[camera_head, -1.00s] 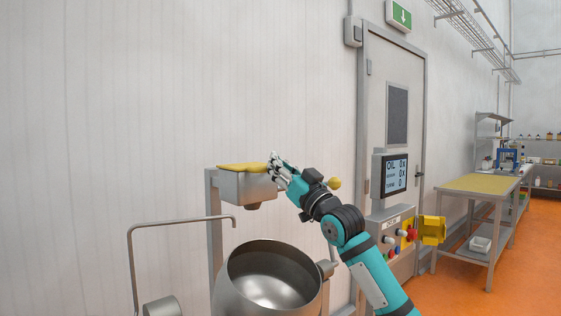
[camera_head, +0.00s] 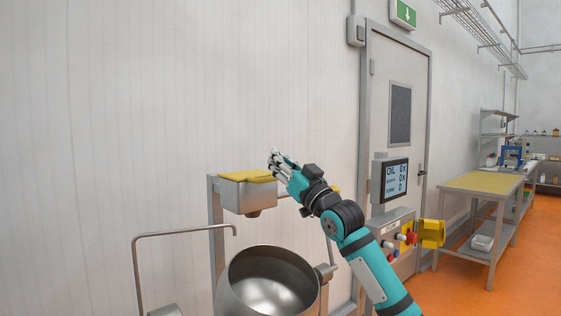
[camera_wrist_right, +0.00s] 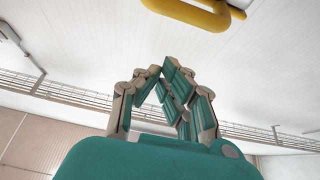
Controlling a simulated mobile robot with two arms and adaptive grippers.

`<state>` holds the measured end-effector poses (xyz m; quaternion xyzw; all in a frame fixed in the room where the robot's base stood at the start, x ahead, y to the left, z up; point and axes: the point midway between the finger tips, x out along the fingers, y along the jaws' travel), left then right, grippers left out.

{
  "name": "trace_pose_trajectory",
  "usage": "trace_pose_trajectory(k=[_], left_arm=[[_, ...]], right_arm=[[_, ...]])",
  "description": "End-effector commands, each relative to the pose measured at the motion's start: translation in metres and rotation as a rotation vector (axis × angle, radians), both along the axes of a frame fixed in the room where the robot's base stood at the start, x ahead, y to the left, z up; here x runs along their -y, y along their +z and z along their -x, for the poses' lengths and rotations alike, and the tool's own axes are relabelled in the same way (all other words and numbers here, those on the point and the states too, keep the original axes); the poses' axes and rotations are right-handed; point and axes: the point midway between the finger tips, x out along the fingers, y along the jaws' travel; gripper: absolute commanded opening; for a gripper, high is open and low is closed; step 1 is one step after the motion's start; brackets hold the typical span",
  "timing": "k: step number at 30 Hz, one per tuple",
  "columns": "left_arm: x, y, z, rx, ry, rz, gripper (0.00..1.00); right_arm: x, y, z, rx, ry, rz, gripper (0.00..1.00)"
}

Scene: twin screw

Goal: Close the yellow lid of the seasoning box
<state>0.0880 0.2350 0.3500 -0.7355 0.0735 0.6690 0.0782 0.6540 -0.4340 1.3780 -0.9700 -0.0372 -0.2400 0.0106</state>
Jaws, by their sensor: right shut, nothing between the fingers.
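The seasoning box (camera_head: 243,193) is a grey metal box on a post by the white wall in the head view. Its yellow lid (camera_head: 247,176) lies flat across the top, looking closed. My right gripper (camera_head: 273,157) is shut and empty, just right of and slightly above the lid's right end, apart from it in the picture. In the right wrist view the fingers (camera_wrist_right: 166,72) come together at the tips with nothing between them. A yellow rounded part (camera_wrist_right: 195,12) shows at the top of that view, clear of the fingers. My left gripper is not in view.
A round steel pot (camera_head: 270,283) stands below the box, with a bent metal pipe (camera_head: 185,231) to its left. A control panel with a screen (camera_head: 395,177) stands right of my arm. A yellow-topped table (camera_head: 480,183) is further right.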

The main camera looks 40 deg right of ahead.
Motion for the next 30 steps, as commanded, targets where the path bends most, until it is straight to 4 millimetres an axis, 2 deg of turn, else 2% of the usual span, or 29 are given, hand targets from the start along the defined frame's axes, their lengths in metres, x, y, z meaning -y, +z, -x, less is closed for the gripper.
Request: trace_pose_trajectory(k=[1, 6, 13, 18, 30], left_arm=[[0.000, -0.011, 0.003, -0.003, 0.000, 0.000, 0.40], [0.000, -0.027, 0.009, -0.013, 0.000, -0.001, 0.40], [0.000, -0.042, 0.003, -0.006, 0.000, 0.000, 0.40], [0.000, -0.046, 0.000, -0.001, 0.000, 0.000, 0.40], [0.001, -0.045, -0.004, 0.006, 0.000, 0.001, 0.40]], right_arm=[[0.001, -0.016, 0.006, -0.003, -0.001, 0.002, 0.00], [0.002, -0.041, 0.029, -0.001, -0.001, 0.003, 0.00], [0.004, -0.067, 0.055, 0.002, -0.001, 0.002, 0.00], [0.005, -0.075, 0.065, 0.005, -0.001, 0.001, 0.00], [0.006, -0.075, 0.066, 0.005, -0.001, 0.001, 0.00]])
